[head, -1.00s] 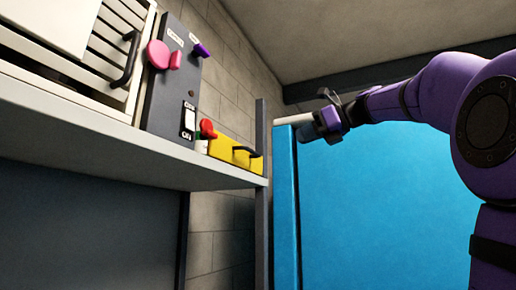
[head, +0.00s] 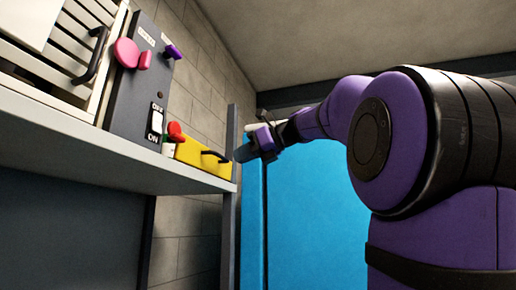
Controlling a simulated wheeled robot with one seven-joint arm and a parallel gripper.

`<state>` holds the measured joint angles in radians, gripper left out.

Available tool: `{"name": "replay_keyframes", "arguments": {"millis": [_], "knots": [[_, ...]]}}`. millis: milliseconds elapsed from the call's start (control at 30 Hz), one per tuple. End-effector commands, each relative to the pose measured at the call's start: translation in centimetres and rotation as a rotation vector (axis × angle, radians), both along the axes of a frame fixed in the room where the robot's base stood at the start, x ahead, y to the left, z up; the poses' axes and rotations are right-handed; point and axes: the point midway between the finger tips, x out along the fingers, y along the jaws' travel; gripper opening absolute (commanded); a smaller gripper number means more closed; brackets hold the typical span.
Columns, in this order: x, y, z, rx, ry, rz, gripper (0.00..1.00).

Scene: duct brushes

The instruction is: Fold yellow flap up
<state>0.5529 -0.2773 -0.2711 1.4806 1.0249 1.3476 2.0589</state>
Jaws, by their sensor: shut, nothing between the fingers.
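The yellow flap (head: 197,157) is at the right end of the shelf in the head view. My gripper (head: 241,154) is shut and empty. In the picture it lies just right of the flap's handle, with a small gap between them. I cannot tell how far apart they are in depth.
The grey shelf (head: 100,148) carries a dark panel (head: 140,80) with pink and purple knobs and an ON switch (head: 156,122). A red knob (head: 175,131) stands beside the flap. A grey post (head: 230,190) and a blue cabinet (head: 310,205) are at the right.

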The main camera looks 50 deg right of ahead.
Motion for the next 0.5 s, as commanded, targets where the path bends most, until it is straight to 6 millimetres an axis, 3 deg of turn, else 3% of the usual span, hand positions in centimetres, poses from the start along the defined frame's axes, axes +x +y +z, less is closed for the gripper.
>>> {"name": "replay_keyframes", "arguments": {"millis": [100, 200, 500], "knots": [[1.9, 0.6, -0.5, 0.000, 0.000, 0.000, 0.00], [3.1, 1.0, 0.2, 0.000, 0.001, 0.000, 0.00], [4.8, 1.6, 1.2, 0.000, 0.000, -0.001, 0.00]]}}
